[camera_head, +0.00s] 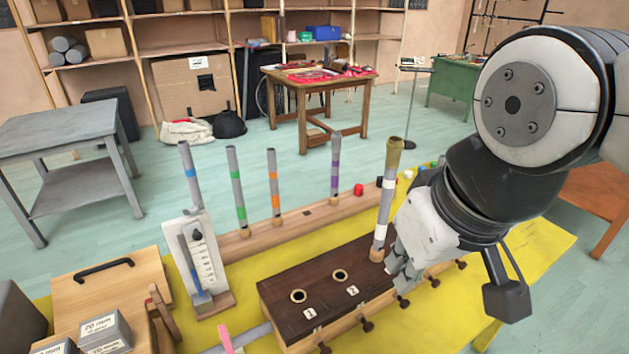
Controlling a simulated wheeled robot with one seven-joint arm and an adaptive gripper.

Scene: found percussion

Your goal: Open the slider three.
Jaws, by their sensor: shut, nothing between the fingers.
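A dark-topped wooden chest (318,308) stands on the yellow surface, with round holes labelled 1 and 2 in its top. Several dark slider knobs stick out along its front side. The third knob from the near end (404,303), in line with the spot behind label 2, is likely slider three; its own label is not visible. My gripper (398,284) is shut and empty, pointing down just above this knob; I cannot tell if they touch. A grey pipe with white bands (383,215) stands upright at the chest's third position, just left of my gripper. My gripper and arm hide the chest's far part.
Several banded pipes (237,190) stand in a wooden rack behind the chest. A white gauge board (202,262) stands to the left. Grey blocks (104,331) and a wooden box (118,278) are at lower left.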

